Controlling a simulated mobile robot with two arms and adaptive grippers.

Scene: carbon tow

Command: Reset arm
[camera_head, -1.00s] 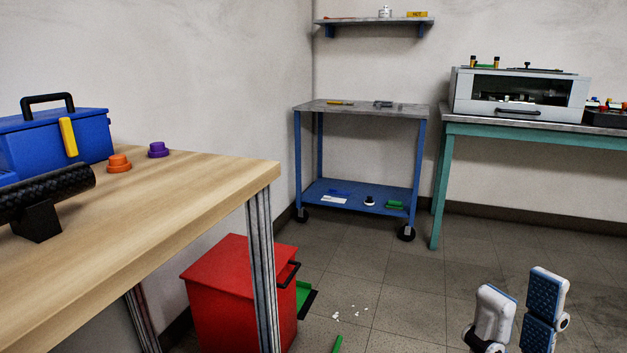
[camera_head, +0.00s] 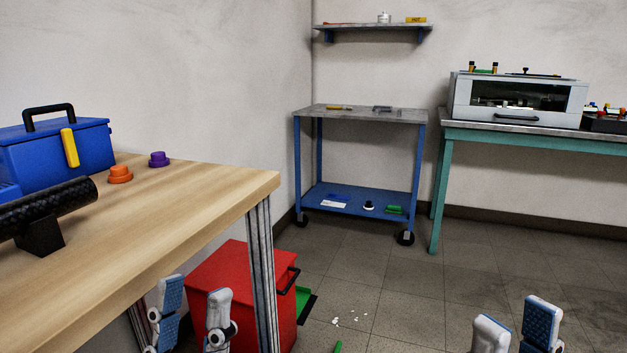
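My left gripper (camera_head: 192,312) is at the bottom left, in front of the wooden table's side and the red cabinet. Its two fingers stand apart, with nothing between them. My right gripper (camera_head: 516,330) is at the bottom right over the tiled floor. Its two fingers are also apart and nothing shows between them; its lower part is cut off by the picture edge.
A wooden table (camera_head: 190,205) at left holds a blue toolbox (camera_head: 60,148), a black tube (camera_head: 45,207), and orange and purple knobs. A red cabinet (camera_head: 225,275) stands beside its leg. A blue cart (camera_head: 360,200) and teal bench (camera_head: 540,140) stand behind. White bits lie on the floor.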

